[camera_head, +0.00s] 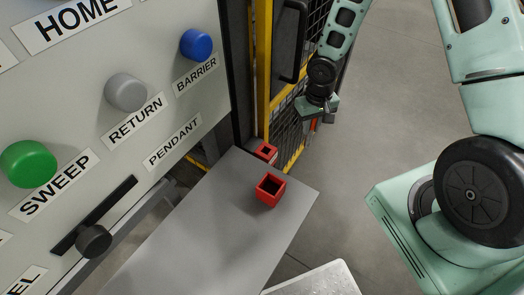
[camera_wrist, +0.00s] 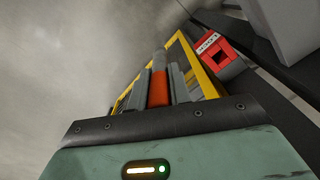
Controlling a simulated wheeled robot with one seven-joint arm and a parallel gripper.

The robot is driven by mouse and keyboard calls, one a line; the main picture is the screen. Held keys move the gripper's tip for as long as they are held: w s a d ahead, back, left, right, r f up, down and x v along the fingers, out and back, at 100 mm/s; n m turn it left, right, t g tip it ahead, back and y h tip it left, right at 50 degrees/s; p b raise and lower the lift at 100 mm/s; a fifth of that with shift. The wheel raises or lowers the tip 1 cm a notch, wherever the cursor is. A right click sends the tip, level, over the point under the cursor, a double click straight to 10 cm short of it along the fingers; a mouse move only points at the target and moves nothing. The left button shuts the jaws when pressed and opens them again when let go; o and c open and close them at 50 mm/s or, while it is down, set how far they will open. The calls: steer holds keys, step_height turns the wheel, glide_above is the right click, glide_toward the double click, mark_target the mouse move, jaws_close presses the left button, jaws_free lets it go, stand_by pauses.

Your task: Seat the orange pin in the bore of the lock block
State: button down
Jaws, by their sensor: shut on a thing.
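My gripper (camera_head: 312,124) is shut on the orange pin (camera_wrist: 159,89), which stands between the two grey fingers in the wrist view. The pin's far end is grey. In the head view only a sliver of orange shows below the gripper. The red lock block (camera_wrist: 212,47) has a white label and a dark square opening, at the upper right of the wrist view. In the head view a small red block (camera_head: 265,152), apparently the same one, sits by the fence post, left of and below my gripper. The pin is apart from it.
An open red box (camera_head: 271,190) stands on the grey shelf (camera_head: 215,225). A yellow-framed mesh fence (camera_head: 292,120) runs close beside my gripper. A button panel (camera_head: 120,60) fills the left. Open floor (camera_head: 385,110) lies to the right of the fence.

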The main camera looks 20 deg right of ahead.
steer(key=shift+w+f+n, duration=0.15)
steer(key=shift+n, duration=0.15)
steer(key=shift+s+n, duration=0.3)
steer(key=shift+s, duration=0.05)
steer(key=s+a+f+n+b, duration=0.15)
steer(key=s+n+b, duration=0.65)
steer(key=n, duration=1.4)
steer(key=w+a+p, duration=0.8)
steer(key=w+a, duration=0.2)
steer(key=w, duration=0.4)
step_height(320, 180, down, 7)
steer(key=p, duration=0.1)
steer(key=shift+a, duration=0.25)
